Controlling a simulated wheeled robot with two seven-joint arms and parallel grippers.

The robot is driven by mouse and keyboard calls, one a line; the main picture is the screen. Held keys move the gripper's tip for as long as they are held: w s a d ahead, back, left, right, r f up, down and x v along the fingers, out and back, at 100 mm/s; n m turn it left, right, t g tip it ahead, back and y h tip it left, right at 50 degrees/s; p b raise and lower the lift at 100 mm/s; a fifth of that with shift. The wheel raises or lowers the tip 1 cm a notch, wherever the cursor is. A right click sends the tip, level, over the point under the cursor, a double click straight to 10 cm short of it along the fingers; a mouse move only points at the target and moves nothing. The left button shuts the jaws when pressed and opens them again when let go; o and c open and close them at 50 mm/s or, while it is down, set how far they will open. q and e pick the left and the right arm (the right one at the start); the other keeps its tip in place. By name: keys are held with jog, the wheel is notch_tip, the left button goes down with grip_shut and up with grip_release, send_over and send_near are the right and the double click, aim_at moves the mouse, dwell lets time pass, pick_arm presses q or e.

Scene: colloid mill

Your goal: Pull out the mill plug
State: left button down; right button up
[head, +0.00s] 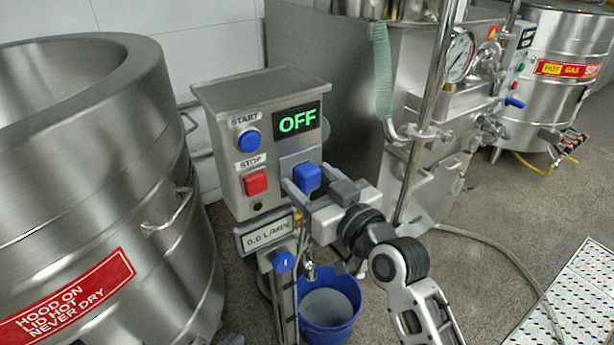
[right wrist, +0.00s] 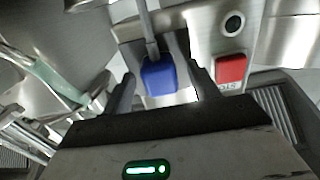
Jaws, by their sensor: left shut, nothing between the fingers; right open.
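The blue mill plug (head: 307,176) sits in a socket plate on the lower right of the grey control box's front. It also shows in the right wrist view (right wrist: 158,76), with a grey cord or rod running from it. My right gripper (head: 309,184) is open, with its two fingers on either side of the plug. In the right wrist view the right gripper (right wrist: 160,82) has the plug between its fingertips, with a gap at each side. My left gripper is not in view.
The control box (head: 227,185) carries a blue START button (head: 249,140), a red STOP button (head: 256,183) and a display (head: 297,122) reading OFF. A flow meter (head: 268,234) and blue bucket (head: 330,318) are below. A large steel vessel (head: 170,110) stands left.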

dwell(0.4)
grip_shut()
jog(key=p+v, duration=0.2)
jog(key=v, duration=0.4)
dwell(1.0)
